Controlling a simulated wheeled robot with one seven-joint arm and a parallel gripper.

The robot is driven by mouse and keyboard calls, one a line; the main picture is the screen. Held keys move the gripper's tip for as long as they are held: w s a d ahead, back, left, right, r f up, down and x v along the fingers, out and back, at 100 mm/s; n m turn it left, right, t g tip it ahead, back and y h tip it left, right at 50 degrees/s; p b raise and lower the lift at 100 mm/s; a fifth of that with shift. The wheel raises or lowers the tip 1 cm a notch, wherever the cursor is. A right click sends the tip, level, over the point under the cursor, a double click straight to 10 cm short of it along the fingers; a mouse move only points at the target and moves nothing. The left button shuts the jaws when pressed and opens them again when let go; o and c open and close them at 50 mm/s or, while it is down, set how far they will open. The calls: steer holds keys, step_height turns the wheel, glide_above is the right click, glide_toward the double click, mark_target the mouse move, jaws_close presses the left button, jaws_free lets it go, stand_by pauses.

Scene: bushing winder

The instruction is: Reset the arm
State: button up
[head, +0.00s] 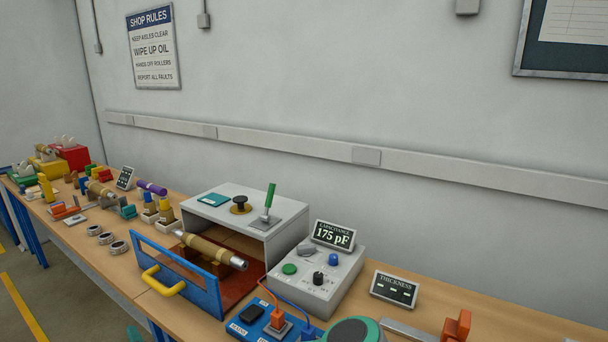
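My gripper cannot be made out in the head view, so whether it holds anything does not show. A teal-rimmed dark round part at the bottom edge may belong to my arm, but I cannot tell. The grey tester housing (285,222) stands on the bench with its blue-framed drawer (205,294) out at the front. A tan bushing (208,250) with metal ends lies in it.
The wooden bench (510,316) runs along the wall. A blue terminal block (245,322) with cables, a thickness display (394,288) and an orange block (457,325) stand at the right. Several metal rings (119,248) and coloured parts crowd the left. Floor (60,285) shows at lower left.

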steer(key=s+a+r+m+g+y, duration=0.35)
steer(key=s+a+m, duration=0.6)
steer(key=s, duration=0.65)
step_height(320, 180, up, 9)
steer(key=s+m+t+y, duration=0.2)
steer(key=s+m+y, duration=0.15)
steer(key=m, duration=0.75)
steer(key=w+d+f+m+t+h, duration=0.1)
steer(key=d+f+m+t+h, duration=0.25)
steer(key=d+m, duration=0.5)
steer(key=w+d+f+m+t+h, duration=0.1)
steer(key=d+f+m+t+h, duration=0.2)
steer(key=d+m, duration=0.55)
steer(key=w+d+f+m+t+h, duration=0.1)
steer(key=d+f+m+t+h, duration=0.15)
steer(key=d+f+m, duration=0.45)
steer(key=s+d+f+m+g+h, duration=0.1)
steer(key=s+d+f+m+h, duration=0.25)
steer(key=d, duration=0.45)
steer(key=s+d+f+m+h, duration=0.2)
steer(key=s+d+f+m, duration=0.25)
steer(key=d, duration=0.45)
steer(key=s+d+f+m+g+h, duration=0.1)
steer(key=s+d+m+g+h, duration=0.1)
steer(key=s+d, duration=1.2)
steer(key=shift+s+f+m+h, duration=0.25)
steer(key=shift+f+m+h, duration=0.15)
steer(key=shift+m+h, duration=0.2)
steer(key=shift+d, duration=0.1)
